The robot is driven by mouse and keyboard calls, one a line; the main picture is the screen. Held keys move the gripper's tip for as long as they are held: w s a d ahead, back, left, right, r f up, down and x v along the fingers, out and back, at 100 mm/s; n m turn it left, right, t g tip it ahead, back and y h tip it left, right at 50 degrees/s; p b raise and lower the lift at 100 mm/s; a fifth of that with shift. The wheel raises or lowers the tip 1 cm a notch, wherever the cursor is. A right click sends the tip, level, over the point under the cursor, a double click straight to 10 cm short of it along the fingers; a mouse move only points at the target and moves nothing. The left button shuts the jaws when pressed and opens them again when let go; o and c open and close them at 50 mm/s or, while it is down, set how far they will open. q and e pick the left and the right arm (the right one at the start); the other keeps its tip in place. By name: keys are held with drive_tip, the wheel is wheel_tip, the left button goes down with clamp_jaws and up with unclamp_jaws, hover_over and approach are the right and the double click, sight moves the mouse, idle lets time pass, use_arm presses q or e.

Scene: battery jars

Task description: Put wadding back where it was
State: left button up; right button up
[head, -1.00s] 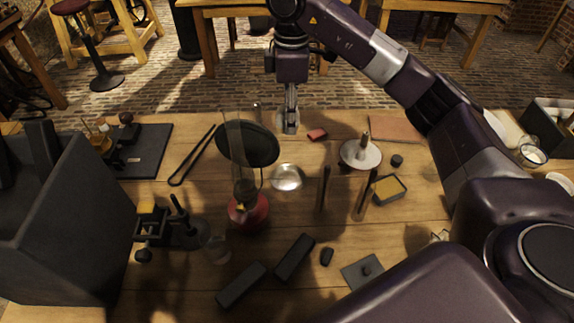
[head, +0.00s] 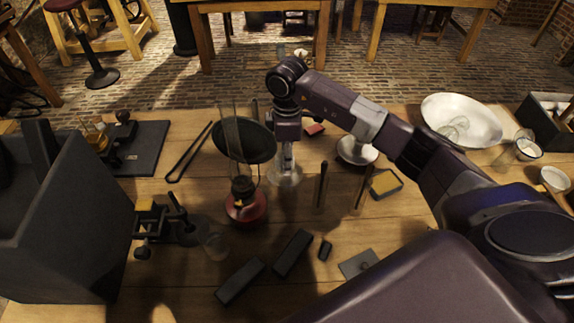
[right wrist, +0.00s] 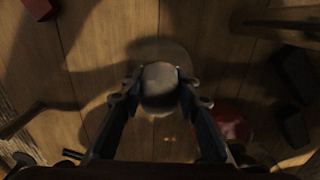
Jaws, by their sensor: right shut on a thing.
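My right gripper (head: 285,164) points straight down in the head view, just right of the red-based lamp. In the right wrist view the fingers (right wrist: 158,92) are shut on a pale, rounded lump (right wrist: 158,82), which looks like the wadding. In the head view the wadding is small and partly hidden by the fingers. It is directly over a shallow clear glass dish (head: 286,180) on the table. I cannot tell whether it touches the dish. My left gripper is not in view.
The lamp (head: 246,207) with its tall glass and dark disc (head: 247,142) stands close on the left. Dark upright rods (head: 321,185) stand to the right. A yellow-topped box (head: 385,183) and a large white bowl (head: 462,119) lie farther right. Dark blocks (head: 293,252) lie in front.

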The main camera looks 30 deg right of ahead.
wheel_tip(320, 180, down, 3)
drive_tip(key=shift+f, duration=0.1)
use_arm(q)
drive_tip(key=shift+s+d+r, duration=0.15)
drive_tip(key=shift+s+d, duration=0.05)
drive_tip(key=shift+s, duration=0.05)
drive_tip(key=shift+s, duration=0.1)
use_arm(e)
drive_tip(key=shift+f, duration=0.1)
drive_tip(key=o, duration=1.1)
drive_tip(key=shift+r, duration=0.25)
use_arm(q)
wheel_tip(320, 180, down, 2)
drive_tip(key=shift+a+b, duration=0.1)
drive_tip(key=shift+b, duration=0.8)
use_arm(e)
wheel_tip(320, 180, up, 12)
drive_tip(key=shift+f, duration=0.1)
